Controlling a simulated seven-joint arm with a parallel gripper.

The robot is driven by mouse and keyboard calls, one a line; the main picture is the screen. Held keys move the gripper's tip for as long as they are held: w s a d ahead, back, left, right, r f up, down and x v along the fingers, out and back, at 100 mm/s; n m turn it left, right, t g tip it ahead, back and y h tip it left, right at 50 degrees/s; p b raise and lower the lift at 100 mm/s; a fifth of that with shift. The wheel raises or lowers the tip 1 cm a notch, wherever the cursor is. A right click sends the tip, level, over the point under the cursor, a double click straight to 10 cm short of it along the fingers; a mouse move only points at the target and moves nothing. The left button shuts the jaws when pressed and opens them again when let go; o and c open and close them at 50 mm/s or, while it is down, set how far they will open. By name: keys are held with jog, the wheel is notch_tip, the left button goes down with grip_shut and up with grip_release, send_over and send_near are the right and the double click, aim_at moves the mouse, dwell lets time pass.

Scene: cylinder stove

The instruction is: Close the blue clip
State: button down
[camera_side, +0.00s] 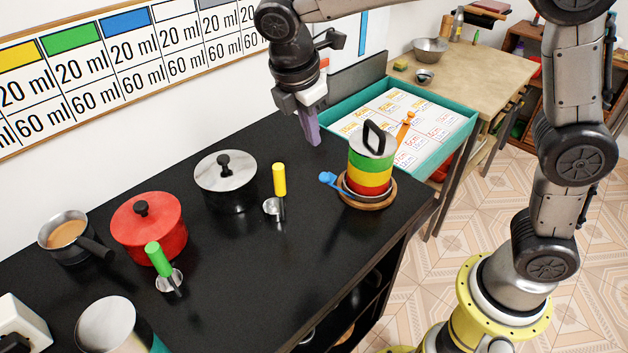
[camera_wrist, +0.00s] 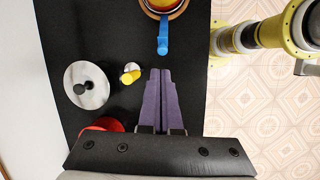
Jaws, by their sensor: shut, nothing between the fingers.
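The blue clip (camera_wrist: 163,36) also shows in the wrist view, pointing toward my gripper. The cylinder (camera_side: 370,164) has green, yellow and red bands, a metal lid with a black handle, and a wooden base (camera_side: 372,203). An orange clip (camera_side: 405,128) sticks up and outward on its far right. My gripper (camera_side: 313,138) has purple fingers, shut and empty, pointing down behind and left of the cylinder. Its fingers (camera_wrist: 161,72) are apart from the blue clip.
A yellow-handled measuring cup (camera_side: 279,182), a white-lidded pot (camera_side: 226,180), a red pot (camera_side: 147,226) and a green-handled cup (camera_side: 160,260) stand to the left. A teal tray (camera_side: 463,131) lies behind on the right. The black counter (camera_side: 315,235) is clear in front.

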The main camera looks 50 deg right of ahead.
aim_at(322, 178)
jog(key=a+f+n, duration=0.2)
jog(key=a+f, duration=0.3)
jog(key=f, duration=0.2)
jog(key=d+f, duration=0.6)
jog(key=shift+w+g+h, duration=0.25)
jog(key=shift+g+h, duration=0.05)
jog(key=shift+g, duration=0.1)
jog(key=shift+d, duration=0.15)
jog(key=shift+d+r+y, duration=0.7)
jog(key=shift+d+r, duration=0.05)
jog(key=shift+d, duration=0.1)
jog(key=d+r+y, duration=0.3)
jog(key=d+y, duration=0.2)
jog(key=d, duration=0.5)
jog(key=shift+d+r+y, duration=0.3)
jog(key=shift+r, duration=0.1)
